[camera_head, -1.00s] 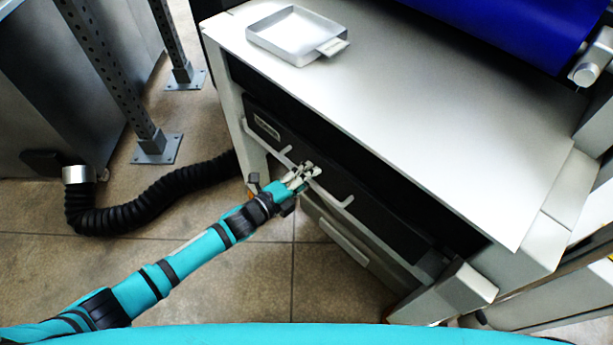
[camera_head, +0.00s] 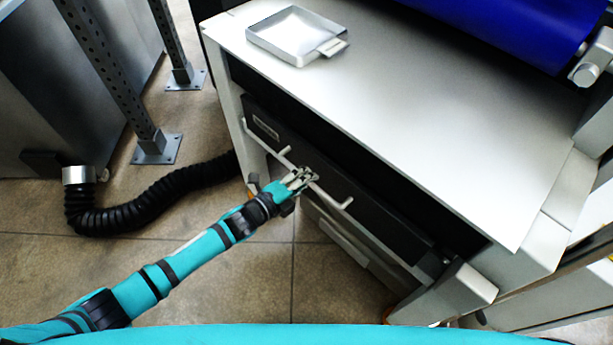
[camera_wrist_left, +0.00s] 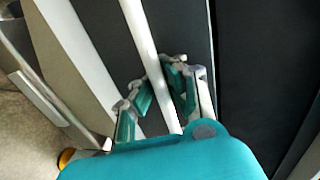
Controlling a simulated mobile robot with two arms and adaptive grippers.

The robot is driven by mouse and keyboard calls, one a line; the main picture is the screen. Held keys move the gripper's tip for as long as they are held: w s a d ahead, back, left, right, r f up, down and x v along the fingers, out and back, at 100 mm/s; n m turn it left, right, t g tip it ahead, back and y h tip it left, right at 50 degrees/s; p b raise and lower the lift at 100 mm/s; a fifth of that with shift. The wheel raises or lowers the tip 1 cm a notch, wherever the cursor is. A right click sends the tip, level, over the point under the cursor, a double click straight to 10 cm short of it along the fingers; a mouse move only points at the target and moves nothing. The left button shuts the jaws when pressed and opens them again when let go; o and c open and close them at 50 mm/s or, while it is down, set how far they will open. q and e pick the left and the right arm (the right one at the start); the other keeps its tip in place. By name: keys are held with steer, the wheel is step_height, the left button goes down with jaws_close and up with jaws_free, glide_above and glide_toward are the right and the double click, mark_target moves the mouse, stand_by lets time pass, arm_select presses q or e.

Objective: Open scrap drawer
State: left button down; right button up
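The dark drawer front (camera_head: 375,208) with a small label sits under the white worktop in the head view. A long white bar handle (camera_head: 339,202) runs along it, and it also shows in the wrist view (camera_wrist_left: 137,20). My left gripper (camera_head: 308,174) is at the middle of this handle. In the left wrist view, its fingers (camera_wrist_left: 156,78) lie on either side of the bar and appear closed on it. The drawer front looks level with the cabinet frame. Any label text is too small to read. My right gripper is not in view.
A metal tray (camera_head: 296,37) stands on the white worktop (camera_head: 420,120). A lower pale panel with a bar (camera_head: 345,243) is below the drawer. A black hose (camera_head: 150,205) and metal posts (camera_head: 152,140) are at the left. The floor before the cabinet is clear.

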arm_select(q)
steer(key=f+p+v, duration=0.2)
steer(key=v, duration=0.9)
steer(key=a+f+p+v, duration=0.1)
steer(key=f+p+v, duration=0.1)
steer(key=v, duration=1)
steer(key=shift+s+a+f+p, duration=0.2)
steer(key=shift+s+f+p, duration=0.1)
steer(key=shift+s+f, duration=0.1)
steer(key=shift+w, duration=0.1)
steer(key=c, duration=1.3)
jaws_free()
steer(key=shift+c, duration=0.2)
